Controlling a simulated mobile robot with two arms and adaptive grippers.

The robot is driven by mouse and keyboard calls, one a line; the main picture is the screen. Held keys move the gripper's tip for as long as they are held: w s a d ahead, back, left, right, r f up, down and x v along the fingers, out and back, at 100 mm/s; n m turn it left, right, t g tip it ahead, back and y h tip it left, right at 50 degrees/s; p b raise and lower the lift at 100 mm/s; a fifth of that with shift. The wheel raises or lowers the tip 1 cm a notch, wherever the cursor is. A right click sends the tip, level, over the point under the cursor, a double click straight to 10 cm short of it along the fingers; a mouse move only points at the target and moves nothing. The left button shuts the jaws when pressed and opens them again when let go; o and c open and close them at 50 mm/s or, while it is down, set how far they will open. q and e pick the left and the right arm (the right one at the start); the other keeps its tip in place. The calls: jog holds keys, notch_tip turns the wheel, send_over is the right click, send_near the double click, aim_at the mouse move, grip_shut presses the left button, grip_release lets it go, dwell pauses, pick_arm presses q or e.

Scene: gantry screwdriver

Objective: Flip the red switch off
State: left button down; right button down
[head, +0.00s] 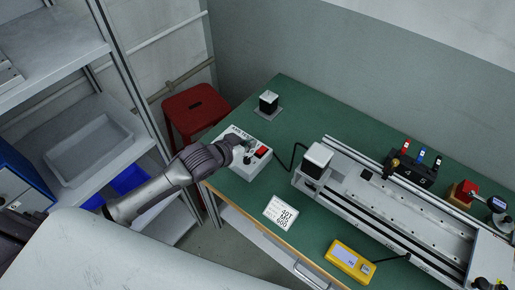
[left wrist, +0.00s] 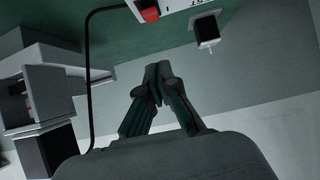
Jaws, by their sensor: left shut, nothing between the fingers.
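The red switch (head: 261,152) sits on a white control box (head: 243,166) near the left edge of the green table. In the left wrist view the red switch (left wrist: 150,14) shows at the top edge, partly cut off, on the white box (left wrist: 180,5). My left gripper (head: 246,150) is over the box, just left of the red switch. Its fingers are shut and empty, with the closed tips in the left wrist view (left wrist: 157,68) pointing toward the box. I cannot tell whether the tips touch the box. My right gripper is not in view.
A gantry rail (head: 400,205) with a motor block (head: 317,158) fills the right of the green table (head: 290,105). A black cable joins box and gantry. A small black block (head: 268,101) stands behind the box. A label card (head: 281,213) and yellow meter (head: 350,261) lie in front.

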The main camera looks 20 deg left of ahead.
pick_arm(q)
send_over(264, 148)
jog(key=s, duration=0.2)
jog(key=f, duration=0.1)
jog(key=a+f, duration=0.1)
jog(key=f, duration=0.1)
jog(key=shift+s, duration=0.1)
jog(key=f, duration=0.1)
jog(key=f+p, duration=0.1)
jog(key=f, duration=0.1)
jog(key=shift+s+f, duration=0.15)
jog(key=shift+s, duration=0.2)
jog(key=shift+s+a+f, duration=0.15)
jog(key=shift+s+f, duration=0.05)
jog(key=shift+f, duration=0.25)
jog(key=shift+f, duration=0.1)
jog(key=shift+s+f+t+b, duration=0.3)
jog(key=shift+t+b, duration=0.1)
jog(key=shift+b, duration=0.4)
jog(key=shift+w+r+p, duration=0.15)
jog(key=shift+r+p, duration=0.65)
jog(key=shift+p, duration=0.05)
